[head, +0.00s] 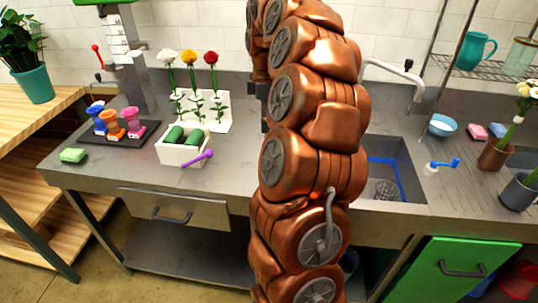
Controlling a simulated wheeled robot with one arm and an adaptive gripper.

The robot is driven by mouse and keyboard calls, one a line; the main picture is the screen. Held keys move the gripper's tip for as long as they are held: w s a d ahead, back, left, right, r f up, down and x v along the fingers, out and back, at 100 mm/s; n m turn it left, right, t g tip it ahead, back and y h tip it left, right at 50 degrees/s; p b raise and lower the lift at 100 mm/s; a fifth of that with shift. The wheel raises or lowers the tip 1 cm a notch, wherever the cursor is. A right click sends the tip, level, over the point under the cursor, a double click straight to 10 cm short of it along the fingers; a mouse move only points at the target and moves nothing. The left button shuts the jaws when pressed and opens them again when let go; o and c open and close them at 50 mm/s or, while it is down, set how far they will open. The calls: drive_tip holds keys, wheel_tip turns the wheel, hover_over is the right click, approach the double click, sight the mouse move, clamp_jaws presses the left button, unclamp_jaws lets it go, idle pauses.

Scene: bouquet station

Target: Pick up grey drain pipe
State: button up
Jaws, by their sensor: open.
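I cannot make out a grey drain pipe in the head view. My copper arm covers the middle of the picture, including part of the sink (409,180) and most of the space below it. My gripper (264,122) shows only as a dark part at the left edge of the arm, above the counter and right of the white flower holder. Its fingers are mostly hidden behind the arm, and I see nothing held in it.
The grey counter (95,178) holds a white box (183,155) with green rolls, a purple tool (198,158), a green sponge (73,155) and colored spools on a black tray (147,138). A faucet (405,78) rises behind the sink. A green cabinet door (450,253) is below right.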

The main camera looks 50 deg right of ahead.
drive_tip(key=shift+f, duration=0.7)
drive_tip(key=shift+s+d+f+p, duration=0.15)
drive_tip(key=shift+f+p, duration=0.25)
drive_tip(key=shift+f, duration=0.45)
drive_tip(key=shift+s+a+f+p, duration=0.1)
drive_tip(key=shift+s+f+p, duration=0.2)
drive_tip(key=shift+f, duration=0.55)
drive_tip(key=shift+s+d+f+p, duration=0.1)
drive_tip(key=shift+f+p, duration=0.35)
drive_tip(key=shift+f, duration=0.4)
drive_tip(key=shift+c, duration=0.3)
clamp_jaws()
